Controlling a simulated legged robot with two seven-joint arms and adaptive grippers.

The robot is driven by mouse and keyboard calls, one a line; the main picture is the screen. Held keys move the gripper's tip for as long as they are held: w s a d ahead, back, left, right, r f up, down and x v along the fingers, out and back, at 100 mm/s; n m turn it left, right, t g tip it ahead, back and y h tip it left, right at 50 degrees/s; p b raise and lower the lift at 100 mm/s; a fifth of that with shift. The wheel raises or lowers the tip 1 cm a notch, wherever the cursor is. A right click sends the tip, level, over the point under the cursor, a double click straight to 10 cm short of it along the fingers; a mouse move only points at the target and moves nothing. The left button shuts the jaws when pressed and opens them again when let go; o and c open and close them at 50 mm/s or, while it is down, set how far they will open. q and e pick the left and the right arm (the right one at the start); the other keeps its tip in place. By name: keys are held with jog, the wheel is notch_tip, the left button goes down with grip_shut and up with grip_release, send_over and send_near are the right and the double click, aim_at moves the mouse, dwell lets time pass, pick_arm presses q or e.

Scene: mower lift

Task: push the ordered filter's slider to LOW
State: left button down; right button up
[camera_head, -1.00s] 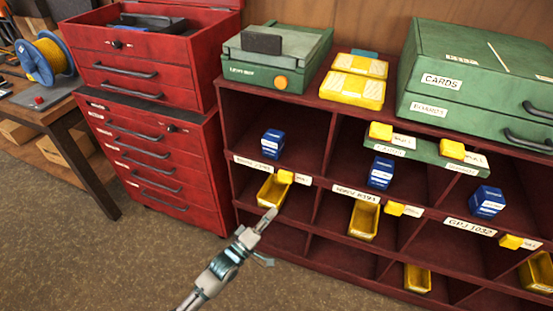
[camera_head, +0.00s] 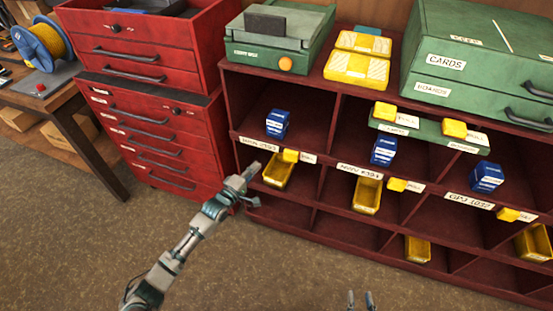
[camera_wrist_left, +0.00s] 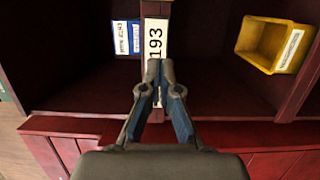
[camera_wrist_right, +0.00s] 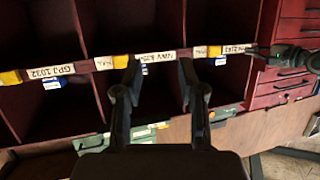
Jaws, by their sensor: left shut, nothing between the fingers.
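Blue filter boxes stand in the red shelf's upper compartments: left (camera_head: 277,123), middle (camera_head: 383,150) and right (camera_head: 487,176). Below them, yellow sliders sit on the rail at left (camera_head: 290,155), middle (camera_head: 397,185) and right (camera_head: 507,214), each beside a white label. The slider wording is too small to read, and no view shows which filter is ordered. My left gripper (camera_head: 252,171) is shut and empty, just left of the left slider, in front of the rail label. In the left wrist view its fingertips (camera_wrist_left: 160,64) overlap a label ending "193". My right gripper (camera_wrist_right: 159,75) is open and empty, facing the shelf.
Yellow bins, left (camera_head: 279,172) and middle (camera_head: 367,194), stand below the rail. A red drawer cabinet (camera_head: 165,130) is at the left. The floor (camera_head: 70,245) in front is clear.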

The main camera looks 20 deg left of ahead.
aim_at(297, 161)
pick_arm(q)
jog(key=x, duration=0.2)
jog(key=b+x, duration=0.1)
jog(key=x, duration=0.1)
jog(key=b+x, duration=0.1)
jog(key=x, duration=0.2)
jog(key=shift+w+a+f, duration=0.1)
jog(key=shift+f, duration=0.3)
jog(key=d, duration=0.2)
jog(key=shift+d+r, duration=0.2)
jog(key=shift+d, duration=0.15)
jog(key=shift+d+r, duration=0.15)
jog(key=shift+d, duration=0.65)
pick_arm(e)
notch_tip(297, 161, up, 6)
jog(key=w+a+t+y, duration=0.1)
jog(key=w+t, duration=0.1)
jog(key=t, duration=0.3)
jog(key=shift+y, duration=0.3)
jog(key=shift+a+r, duration=0.1)
jog(key=shift+a, duration=0.05)
